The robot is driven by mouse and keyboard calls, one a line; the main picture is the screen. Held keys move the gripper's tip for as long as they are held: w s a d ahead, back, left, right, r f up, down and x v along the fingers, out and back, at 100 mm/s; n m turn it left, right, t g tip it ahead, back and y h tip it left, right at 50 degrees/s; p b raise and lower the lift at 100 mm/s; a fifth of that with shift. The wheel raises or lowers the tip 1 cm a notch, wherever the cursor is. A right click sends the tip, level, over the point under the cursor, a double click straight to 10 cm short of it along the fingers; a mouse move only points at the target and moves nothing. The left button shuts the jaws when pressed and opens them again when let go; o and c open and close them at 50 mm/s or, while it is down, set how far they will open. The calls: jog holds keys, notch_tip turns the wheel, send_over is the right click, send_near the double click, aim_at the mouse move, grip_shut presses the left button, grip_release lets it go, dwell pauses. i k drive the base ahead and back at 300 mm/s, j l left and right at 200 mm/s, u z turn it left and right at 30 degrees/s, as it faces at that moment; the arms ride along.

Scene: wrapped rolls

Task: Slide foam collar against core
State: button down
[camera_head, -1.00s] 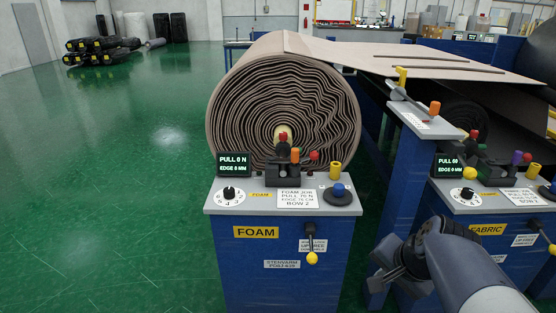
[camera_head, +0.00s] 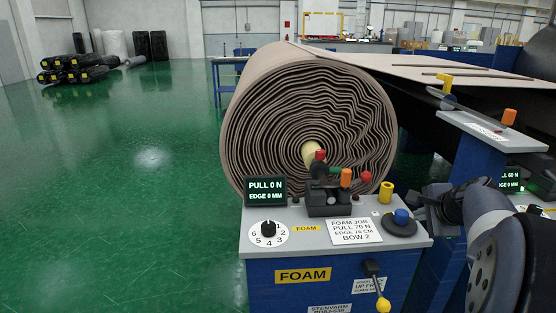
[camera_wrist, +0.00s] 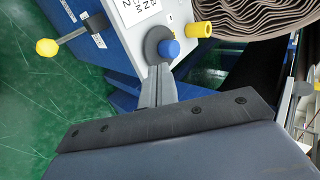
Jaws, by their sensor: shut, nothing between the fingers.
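A big brown foam roll (camera_head: 290,110) lies behind the foam console (camera_head: 300,235), wound on a cream core (camera_head: 312,153) whose end faces me. A black block (camera_head: 328,202) on the console top carries a green bar, with an orange knob (camera_head: 346,178) and red knobs in front of the core. I cannot tell surely which part is the collar. My gripper (camera_wrist: 161,78) is shut and empty, its tips close to the blue knob (camera_wrist: 169,48). In the head view my gripper (camera_head: 424,197) is partly hidden, right of the console top.
A yellow cylinder (camera_head: 386,192) stands beside the blue knob. A lever with a yellow ball (camera_head: 383,304) sticks out of the console front. The blue post (camera_head: 485,165) with levers stands right. The display (camera_head: 265,190) reads PULL 0 N, EDGE 0 MM.

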aim_at(315, 165)
jog(key=i+j, duration=0.8)
jog(key=i, duration=0.2)
jog(key=u, duration=0.05)
